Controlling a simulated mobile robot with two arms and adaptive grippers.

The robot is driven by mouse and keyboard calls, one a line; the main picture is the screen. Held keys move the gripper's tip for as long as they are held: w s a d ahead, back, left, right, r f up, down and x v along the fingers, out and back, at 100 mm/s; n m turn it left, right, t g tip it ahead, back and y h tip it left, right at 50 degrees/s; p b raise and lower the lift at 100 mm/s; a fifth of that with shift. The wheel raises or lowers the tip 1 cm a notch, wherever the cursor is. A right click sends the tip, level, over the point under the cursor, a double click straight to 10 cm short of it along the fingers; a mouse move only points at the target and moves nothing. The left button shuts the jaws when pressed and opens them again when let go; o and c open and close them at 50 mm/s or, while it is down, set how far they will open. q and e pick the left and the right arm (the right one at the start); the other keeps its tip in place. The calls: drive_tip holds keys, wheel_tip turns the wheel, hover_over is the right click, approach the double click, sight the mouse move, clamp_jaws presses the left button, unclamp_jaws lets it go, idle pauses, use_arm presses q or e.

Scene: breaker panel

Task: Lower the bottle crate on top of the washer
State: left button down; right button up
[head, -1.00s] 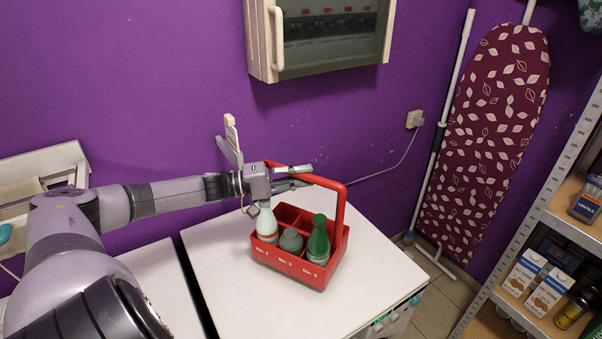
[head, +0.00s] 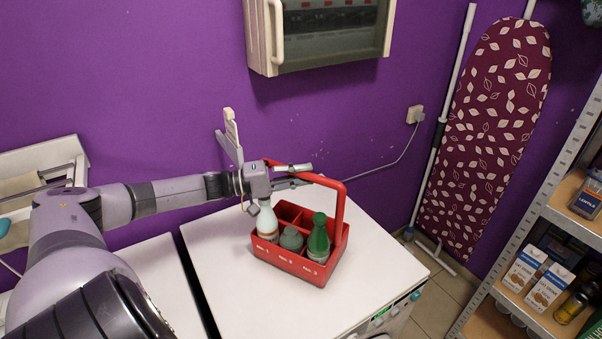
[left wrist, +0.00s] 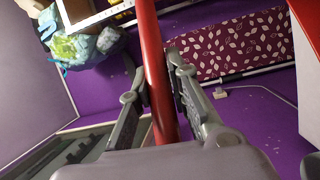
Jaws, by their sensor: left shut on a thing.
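The red bottle crate (head: 289,263) is over the middle of the washer's white top (head: 240,301) in the head view. It looks level; I cannot tell whether its base touches the top. It holds a white bottle (head: 265,221), a grey-green bottle (head: 291,240) and a green bottle (head: 318,239). My left gripper (head: 297,176) is at the crate's raised handle (head: 338,207), above the bottles. In the left wrist view the red handle (left wrist: 152,60) runs between the fingers of my left gripper (left wrist: 157,85), which is shut on it. My right gripper is not in view.
A second white surface (head: 160,280) stands left of the washer across a dark gap. A wall cabinet (head: 325,40) hangs above. An ironing board (head: 490,130) leans in the right corner, near a shelf (head: 560,205) with cartons. The washer top in front of the crate is clear.

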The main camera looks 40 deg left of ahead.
use_arm(q)
drive_tip(key=shift+f, duration=0.2)
drive_tip(key=c, duration=1.4)
unclamp_jaws()
drive_tip(key=shift+c, duration=0.2)
drive_tip(key=shift+f, duration=0.35)
drive_tip(key=v, duration=1.2)
drive_tip(key=shift+r, duration=0.2)
